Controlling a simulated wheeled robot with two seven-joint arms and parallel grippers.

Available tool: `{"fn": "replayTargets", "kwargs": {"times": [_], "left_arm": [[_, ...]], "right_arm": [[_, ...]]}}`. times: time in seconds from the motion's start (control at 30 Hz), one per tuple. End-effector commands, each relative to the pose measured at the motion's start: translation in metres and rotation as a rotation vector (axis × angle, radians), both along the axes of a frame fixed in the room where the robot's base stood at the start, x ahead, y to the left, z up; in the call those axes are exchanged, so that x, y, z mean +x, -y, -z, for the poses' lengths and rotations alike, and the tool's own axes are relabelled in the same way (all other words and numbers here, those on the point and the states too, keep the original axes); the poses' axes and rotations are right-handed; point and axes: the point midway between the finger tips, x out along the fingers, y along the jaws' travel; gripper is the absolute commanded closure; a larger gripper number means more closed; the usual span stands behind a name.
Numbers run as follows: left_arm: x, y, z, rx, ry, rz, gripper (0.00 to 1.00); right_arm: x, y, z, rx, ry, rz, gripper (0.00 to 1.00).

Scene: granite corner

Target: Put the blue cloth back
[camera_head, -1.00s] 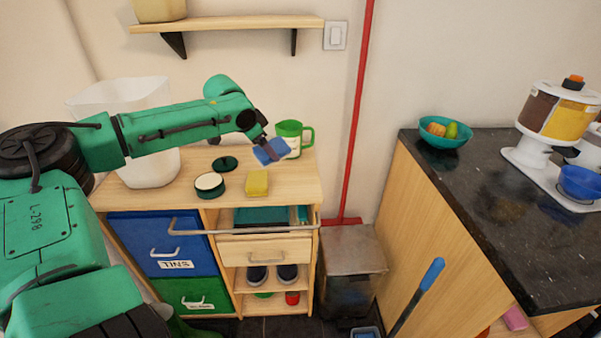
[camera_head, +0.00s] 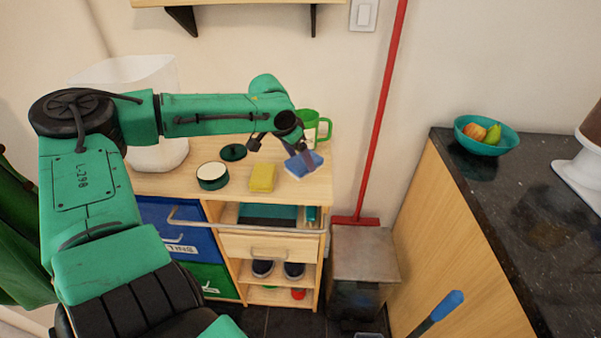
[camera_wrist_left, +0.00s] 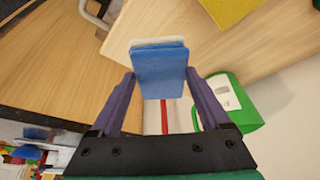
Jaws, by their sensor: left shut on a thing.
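The blue cloth (camera_head: 304,165) is a small folded block, dark blue with a pale layer. It is tilted, over the right end of the wooden cabinet top (camera_head: 300,190). In the left wrist view the cloth (camera_wrist_left: 160,70) sits between the two purple fingers of the gripper (camera_wrist_left: 162,95). It looks raised above the wood, though the height is hard to tell. My right gripper is not in view.
A yellow block (camera_head: 262,177), round tin (camera_head: 212,176) and dark lid (camera_head: 233,152) lie left of the cloth. A green mug (camera_head: 322,128) stands behind it.

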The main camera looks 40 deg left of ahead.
Motion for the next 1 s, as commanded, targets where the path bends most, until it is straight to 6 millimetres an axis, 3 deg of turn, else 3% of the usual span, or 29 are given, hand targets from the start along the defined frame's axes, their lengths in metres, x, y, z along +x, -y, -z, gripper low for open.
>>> {"fn": "replayTargets", "kwargs": {"times": [0.23, 0.47, 0.5, 0.53, 0.83, 1.0], "left_arm": [[-0.001, 0.000, 0.045, 0.002, -0.003, 0.001, 0.81], [0.000, 0.000, 0.050, 0.000, 0.002, -0.001, 0.81], [0.000, 0.000, 0.050, 0.000, 0.001, -0.001, 0.09], [0.000, 0.000, 0.050, 0.001, 0.001, 0.000, 0.00], [0.000, 0.000, 0.046, 0.001, 0.002, 0.000, 0.00], [-0.006, -0.002, 0.025, -0.001, 0.002, -0.002, 0.00]], "right_arm": [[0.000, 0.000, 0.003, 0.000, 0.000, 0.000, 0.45], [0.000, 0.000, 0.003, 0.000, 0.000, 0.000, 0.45], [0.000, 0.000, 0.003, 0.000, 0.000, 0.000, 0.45], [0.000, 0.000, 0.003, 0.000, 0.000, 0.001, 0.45], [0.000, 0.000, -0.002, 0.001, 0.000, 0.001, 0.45], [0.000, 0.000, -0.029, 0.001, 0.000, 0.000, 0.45]]}}
